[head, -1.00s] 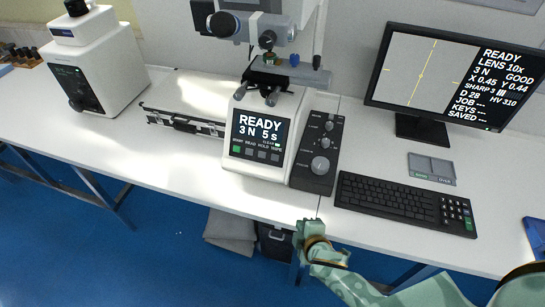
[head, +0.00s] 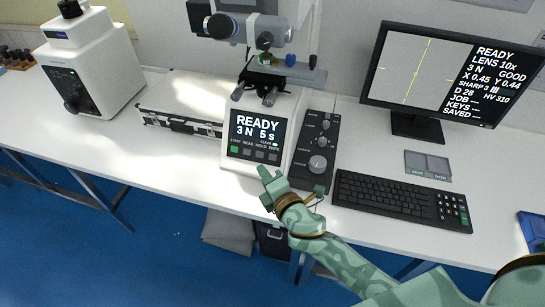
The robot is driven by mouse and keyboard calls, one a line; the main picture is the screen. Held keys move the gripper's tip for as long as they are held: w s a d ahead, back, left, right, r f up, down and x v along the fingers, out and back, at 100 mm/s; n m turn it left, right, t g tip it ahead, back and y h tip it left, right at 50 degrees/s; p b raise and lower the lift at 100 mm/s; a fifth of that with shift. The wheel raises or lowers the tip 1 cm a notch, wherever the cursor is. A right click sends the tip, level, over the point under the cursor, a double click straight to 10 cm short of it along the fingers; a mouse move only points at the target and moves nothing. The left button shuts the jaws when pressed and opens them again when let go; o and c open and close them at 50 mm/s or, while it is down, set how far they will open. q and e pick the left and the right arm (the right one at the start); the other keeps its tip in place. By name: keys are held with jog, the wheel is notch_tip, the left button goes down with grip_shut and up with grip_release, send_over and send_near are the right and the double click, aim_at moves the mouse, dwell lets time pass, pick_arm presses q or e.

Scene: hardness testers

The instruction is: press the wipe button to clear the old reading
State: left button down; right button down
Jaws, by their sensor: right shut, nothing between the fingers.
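The hardness tester (head: 229,163) stands in the middle of the bench, its screen (head: 257,132) reading READY, 3 N, 5 s. A row of small buttons lies under the screen, a green one at the left and grey ones to its right. The wipe button (head: 272,157) is the grey one at the right end; its label is tiny. My right gripper (head: 265,174) is shut and empty, just below the button row in the picture. I cannot tell its exact gap to the panel. My left gripper is not in view.
A black knob panel (head: 316,152) stands right of the screen, close to my right gripper. The keyboard (head: 385,197), a small grey pad (head: 428,165) and the monitor (head: 440,75) are further right. A silver case (head: 185,98) lies left of the tester.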

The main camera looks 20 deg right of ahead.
aim_at(273, 157)
jog(key=shift+w+d+f+b, duration=0.7)
jog(key=shift+w+f+b, duration=0.05)
jog(key=shift+w, duration=0.3)
jog(key=shift+w+d+f+b, duration=0.7)
jog(key=shift+w+f, duration=0.05)
jog(key=shift+w, duration=0.25)
jog(key=shift+w+d+f+b, duration=0.7)
jog(key=shift+w+f+b, duration=0.05)
jog(key=shift+w, duration=0.3)
jog(key=shift+w+f, duration=0.1)
jog(key=shift+w+d+f, duration=0.15)
jog(key=shift+w+d, duration=0.05)
jog(key=shift+w+d+f+b, duration=0.15)
jog(key=shift+w+b, duration=0.05)
jog(key=shift+b, duration=0.1)
dwell(0.5)
jog(key=shift+s, duration=0.1)
jog(key=shift+s+a+r+p, duration=0.35)
jog(key=shift+s+r+p, duration=0.05)
jog(key=shift+p, duration=0.05)
dwell(0.4)
